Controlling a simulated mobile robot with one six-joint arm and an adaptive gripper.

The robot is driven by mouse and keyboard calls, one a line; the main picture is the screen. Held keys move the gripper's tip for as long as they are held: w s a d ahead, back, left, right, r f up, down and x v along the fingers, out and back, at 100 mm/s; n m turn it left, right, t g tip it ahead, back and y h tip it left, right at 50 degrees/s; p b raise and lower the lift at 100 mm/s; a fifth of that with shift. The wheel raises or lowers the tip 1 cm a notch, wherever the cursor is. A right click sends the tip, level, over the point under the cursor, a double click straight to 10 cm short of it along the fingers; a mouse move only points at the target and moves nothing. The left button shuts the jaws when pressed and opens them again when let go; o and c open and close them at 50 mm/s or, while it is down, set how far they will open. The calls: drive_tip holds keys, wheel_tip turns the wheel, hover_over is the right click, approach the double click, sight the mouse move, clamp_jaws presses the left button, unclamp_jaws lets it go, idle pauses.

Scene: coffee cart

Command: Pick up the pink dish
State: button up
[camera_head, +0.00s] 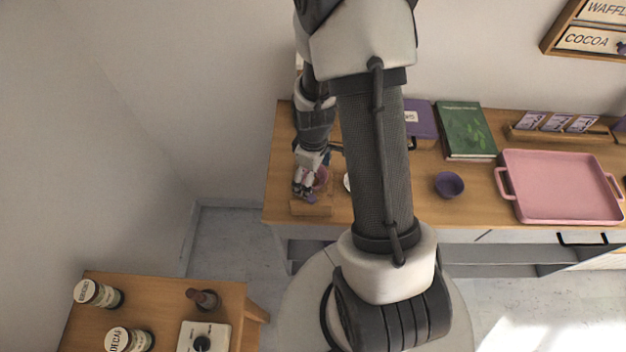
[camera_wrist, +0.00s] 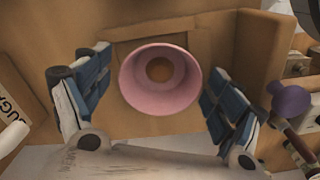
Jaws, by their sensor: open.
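The pink dish (camera_wrist: 160,80) is a round bowl with a brownish disc showing in its middle. In the wrist view it sits between the two spread blue-padded fingers of my gripper (camera_wrist: 152,100), with gaps on both sides. In the head view the dish (camera_head: 321,177) shows only partly beside my gripper (camera_head: 305,192), at the left end of the long counter. My gripper is open and holds nothing. A wooden box or stand (camera_wrist: 205,40) lies around or behind the dish; I cannot tell whether the dish rests in it.
A purple bowl (camera_head: 449,184), a pink tray (camera_head: 560,188) and a green book (camera_head: 466,131) are on the counter (camera_head: 430,208) to the right. A purple-knobbed tool (camera_wrist: 290,101) lies close right of my gripper. A lower table (camera_head: 165,292) with jars stands front left.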

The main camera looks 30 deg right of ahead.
drive_tip(key=c, duration=1.2)
drive_tip(key=shift+r, duration=0.15)
